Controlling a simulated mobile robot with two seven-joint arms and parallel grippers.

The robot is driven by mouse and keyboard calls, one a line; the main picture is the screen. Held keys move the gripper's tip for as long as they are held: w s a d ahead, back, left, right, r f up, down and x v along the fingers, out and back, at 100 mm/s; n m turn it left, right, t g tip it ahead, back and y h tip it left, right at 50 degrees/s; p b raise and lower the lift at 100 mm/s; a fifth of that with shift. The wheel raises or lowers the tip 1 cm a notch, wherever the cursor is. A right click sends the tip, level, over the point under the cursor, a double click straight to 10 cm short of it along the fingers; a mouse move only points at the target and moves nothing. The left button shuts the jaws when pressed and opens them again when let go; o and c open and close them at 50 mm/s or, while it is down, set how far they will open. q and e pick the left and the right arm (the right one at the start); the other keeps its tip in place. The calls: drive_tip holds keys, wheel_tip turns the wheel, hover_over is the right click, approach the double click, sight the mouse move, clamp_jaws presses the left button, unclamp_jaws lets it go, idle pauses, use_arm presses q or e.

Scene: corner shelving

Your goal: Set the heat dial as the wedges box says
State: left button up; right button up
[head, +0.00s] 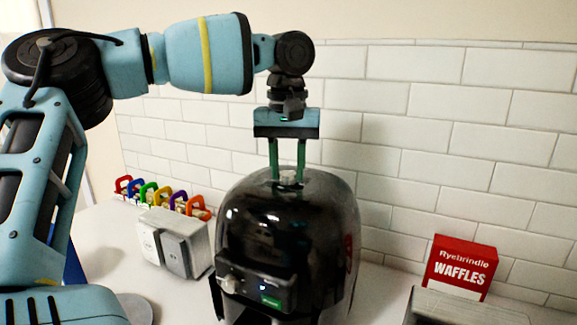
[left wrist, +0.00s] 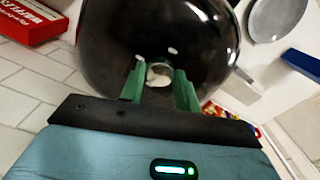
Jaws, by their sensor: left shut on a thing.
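A black rounded appliance (head: 288,215), like an air fryer, stands on the white counter. A small pale round knob (head: 289,178) is on its top; it shows in the left wrist view too (left wrist: 158,74). My left gripper (head: 287,175) points straight down from above, its green fingers shut on this top knob. In the left wrist view my left gripper (left wrist: 160,85) has a finger on each side of the knob. The appliance's front panel (head: 262,287) has a knob at its left, a small lit display and a green patch. No wedges box shows. My right gripper is not in view.
A red waffles box (head: 460,266) stands at the right, behind a grey object (head: 465,308). A pale box with two panels (head: 174,243) stands at the left, before a row of several coloured clips (head: 162,197). A tiled wall (head: 420,140) is behind.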

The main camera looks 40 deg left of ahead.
sight(287, 173)
use_arm(q)
drive_tip(key=m, duration=0.6)
drive_tip(key=shift+m, duration=0.3)
drive_tip(key=m, duration=0.6)
drive_tip(key=shift+r, duration=0.1)
drive_tip(key=shift+m, duration=0.3)
drive_tip(key=o, duration=1)
drive_tip(key=shift+r+b, duration=0.35)
drive_tip(key=shift+r, duration=3.55)
